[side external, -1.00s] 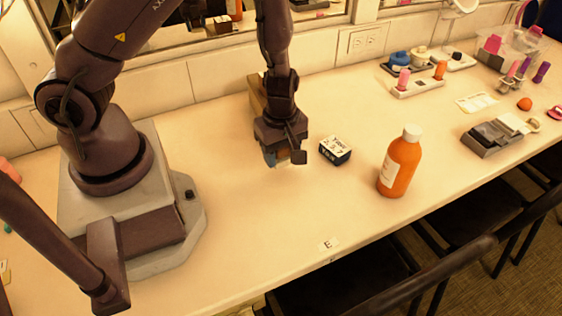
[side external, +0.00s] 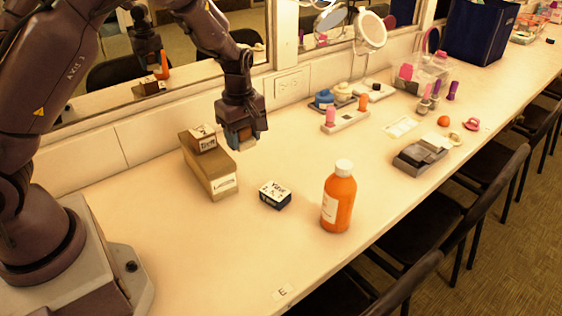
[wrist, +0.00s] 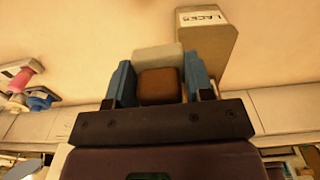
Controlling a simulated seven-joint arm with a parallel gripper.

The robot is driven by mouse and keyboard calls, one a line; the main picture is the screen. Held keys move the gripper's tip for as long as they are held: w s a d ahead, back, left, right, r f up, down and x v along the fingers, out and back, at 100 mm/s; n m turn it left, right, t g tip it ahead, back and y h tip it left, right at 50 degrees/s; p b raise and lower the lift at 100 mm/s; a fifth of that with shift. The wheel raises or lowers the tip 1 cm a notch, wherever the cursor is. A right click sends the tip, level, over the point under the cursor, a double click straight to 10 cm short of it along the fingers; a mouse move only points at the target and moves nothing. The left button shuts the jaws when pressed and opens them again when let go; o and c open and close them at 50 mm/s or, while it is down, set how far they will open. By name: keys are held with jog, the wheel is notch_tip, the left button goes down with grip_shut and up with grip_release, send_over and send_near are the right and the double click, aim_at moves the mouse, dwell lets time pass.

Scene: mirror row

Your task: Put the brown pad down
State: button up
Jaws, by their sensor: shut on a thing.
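My gripper (side external: 243,138) hangs above the counter, just right of the tan box stack in the side external view. In the wrist view its two blue fingers (wrist: 160,76) are shut on the brown pad (wrist: 158,88), which sits between them. A pale cream block shows directly beyond the pad; I cannot tell whether it is joined to it. In the side external view the pad is mostly hidden by the fingers. The long tan box (side external: 208,170) labelled LACES also shows in the wrist view (wrist: 208,50). A smaller labelled box (side external: 203,138) rests on its rear end.
A small dark box with a white top (side external: 275,194) and an orange bottle (side external: 338,200) stand in front. A bottle rack (side external: 345,120) and a grey tray (side external: 422,152) are farther right. The mirror wall runs behind.

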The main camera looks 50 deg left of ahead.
jog(key=w+a+f, duration=0.2)
jog(key=w+f, duration=0.2)
jog(key=w, duration=0.4)
send_over(282, 163)
jog(key=f, duration=0.5)
jog(key=shift+s+f, duration=0.1)
jog(key=shift+s, duration=0.2)
jog(key=shift+w+f, duration=0.3)
jog(key=shift+f, duration=1.55)
jog(key=shift+f, duration=0.1)
jog(key=o, duration=0.9)
